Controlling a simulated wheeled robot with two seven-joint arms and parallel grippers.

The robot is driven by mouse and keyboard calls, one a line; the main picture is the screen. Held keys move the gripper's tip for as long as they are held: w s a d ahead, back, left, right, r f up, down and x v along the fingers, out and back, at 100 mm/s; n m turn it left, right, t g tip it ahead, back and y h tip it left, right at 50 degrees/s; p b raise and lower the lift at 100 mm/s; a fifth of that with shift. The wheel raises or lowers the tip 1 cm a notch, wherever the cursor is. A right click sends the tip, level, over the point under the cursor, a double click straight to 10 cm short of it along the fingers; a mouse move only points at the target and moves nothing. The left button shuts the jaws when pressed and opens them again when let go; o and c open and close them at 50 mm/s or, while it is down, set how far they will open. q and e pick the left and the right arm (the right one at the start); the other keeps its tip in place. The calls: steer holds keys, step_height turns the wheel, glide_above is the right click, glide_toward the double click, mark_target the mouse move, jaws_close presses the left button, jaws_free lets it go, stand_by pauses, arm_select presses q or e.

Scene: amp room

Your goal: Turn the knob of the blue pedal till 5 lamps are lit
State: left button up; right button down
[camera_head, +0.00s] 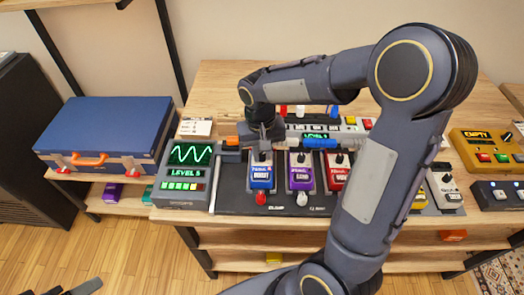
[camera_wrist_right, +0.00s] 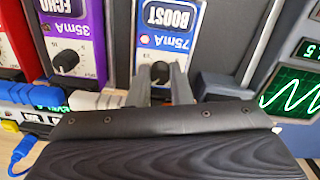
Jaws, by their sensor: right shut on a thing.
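The blue BOOST pedal (camera_head: 261,178) stands at the left of the pedal row on a dark board. It also shows at the top middle of the right wrist view (camera_wrist_right: 163,22). My right gripper (camera_head: 262,152) comes down over its upper end. In the wrist view its two fingers (camera_wrist_right: 161,78) are shut on the pedal's dark knob (camera_wrist_right: 160,71), one on each side. The grey meter (camera_head: 183,172) left of the pedal shows a green wave and reads LEVEL 5. Its lamp row (camera_head: 181,186) glows mostly green. Dark parts at the lower left edge seem to be my left gripper (camera_head: 75,289), mostly cut off.
A purple ECHO pedal (camera_head: 300,177) and a red pedal (camera_head: 336,172) stand close to the right of the blue one. Cables and plugs (camera_head: 318,143) lie behind them. A blue case (camera_head: 105,132) rests on the left shelf. A yellow box (camera_head: 485,147) stands at the right.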

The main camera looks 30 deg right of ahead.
mark_target(261, 155)
steer(key=c, duration=1.6)
jaws_free()
step_height(261, 155, up, 8)
steer(key=shift+a+f+p, duration=0.1)
steer(key=shift+f+p, duration=0.15)
steer(key=shift+p, duration=0.05)
steer(key=shift+r, duration=0.2)
